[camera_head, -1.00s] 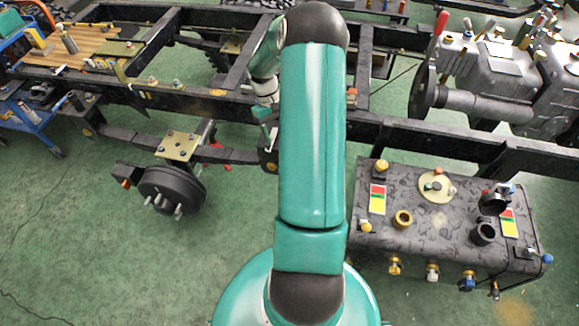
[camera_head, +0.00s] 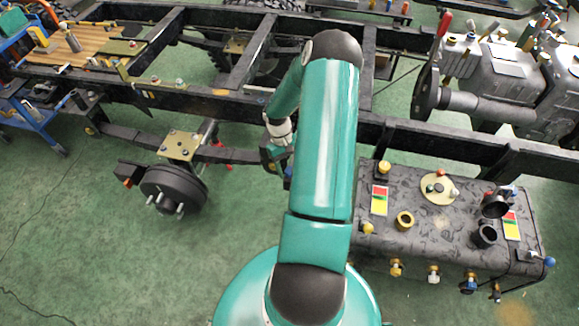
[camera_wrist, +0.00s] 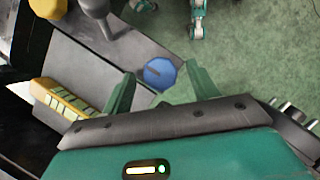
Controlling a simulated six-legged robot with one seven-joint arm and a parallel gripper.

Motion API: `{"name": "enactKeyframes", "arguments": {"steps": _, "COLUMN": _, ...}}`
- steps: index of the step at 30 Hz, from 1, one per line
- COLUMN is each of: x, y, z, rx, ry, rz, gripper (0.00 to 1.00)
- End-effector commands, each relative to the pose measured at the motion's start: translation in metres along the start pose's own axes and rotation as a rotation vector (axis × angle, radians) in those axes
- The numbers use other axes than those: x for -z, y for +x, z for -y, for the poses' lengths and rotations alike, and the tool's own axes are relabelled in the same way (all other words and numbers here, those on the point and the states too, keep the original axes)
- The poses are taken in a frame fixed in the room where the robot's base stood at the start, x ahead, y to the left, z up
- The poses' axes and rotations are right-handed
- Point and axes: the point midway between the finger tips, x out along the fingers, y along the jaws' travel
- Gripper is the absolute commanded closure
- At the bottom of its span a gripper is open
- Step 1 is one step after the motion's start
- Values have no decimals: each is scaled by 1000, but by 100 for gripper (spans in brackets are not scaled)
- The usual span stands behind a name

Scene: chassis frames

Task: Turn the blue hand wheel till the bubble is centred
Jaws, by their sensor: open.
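The blue hand wheel (camera_wrist: 159,72) shows in the wrist view as a small faceted blue disc with a dark slot-like mark. My gripper (camera_wrist: 161,80) is open, with one green finger on each side of the wheel in the picture. I cannot tell whether either finger touches it. A yellow-edged piece with pale green segments (camera_wrist: 66,99) lies left of the fingers and may be the level; no bubble can be made out. In the head view my gripper (camera_head: 275,152) is by the chassis rail, partly hidden by my arm.
The dark chassis rail (camera_head: 215,100) runs across the head view. A wheel hub (camera_head: 172,188) stands left of my gripper, and a dark tank with fittings (camera_head: 440,232) stands right. A yellow knob (camera_wrist: 48,7) and a grey knob (camera_wrist: 97,8) show in the wrist view. Green floor is open at left.

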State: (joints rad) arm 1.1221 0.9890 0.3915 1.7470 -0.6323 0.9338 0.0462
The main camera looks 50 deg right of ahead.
Motion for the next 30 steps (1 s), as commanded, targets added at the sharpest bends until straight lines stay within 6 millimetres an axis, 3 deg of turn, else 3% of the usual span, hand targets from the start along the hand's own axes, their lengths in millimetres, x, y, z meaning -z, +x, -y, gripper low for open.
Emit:
{"name": "enactKeyframes", "arguments": {"steps": 9, "x": 0, "y": 3, "z": 0, "rx": 0, "ry": 0, "rz": 0, "gripper": 43}}
{"name": "enactKeyframes", "arguments": {"steps": 16, "x": 0, "y": 3, "z": 0, "rx": 0, "ry": 1, "rz": 0, "gripper": 85}}
{"name": "enactKeyframes", "arguments": {"steps": 30, "x": 0, "y": 2, "z": -1, "rx": 34, "ry": 87, "rz": 0, "gripper": 85}}
